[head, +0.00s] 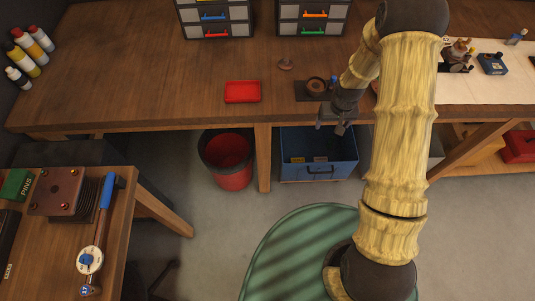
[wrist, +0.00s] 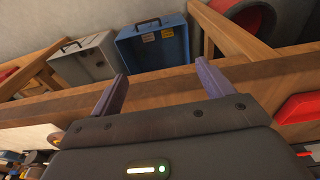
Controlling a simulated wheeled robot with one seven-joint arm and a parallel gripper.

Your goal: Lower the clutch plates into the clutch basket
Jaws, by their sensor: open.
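A round dark part with a brownish ring, which looks like the clutch basket (head: 316,85), sits on a dark mat (head: 301,93) on the long workbench. A small brownish round piece (head: 285,64) stands on the bench just behind and left of it. I cannot tell whether this piece is the clutch plates. My gripper (head: 336,127) hangs at the bench's front edge, in front and to the right of the basket, pointing down. In the wrist view my gripper (wrist: 161,84) has its fingers wide apart, with nothing between them. The basket does not show in that view.
A red tray (head: 242,91) lies left of the mat. Drawer units (head: 214,18) stand at the back. A blue crate (head: 300,143) and a red bin (head: 229,160) stand below the bench edge. A side table (head: 120,205) holds a torque wrench (head: 98,225).

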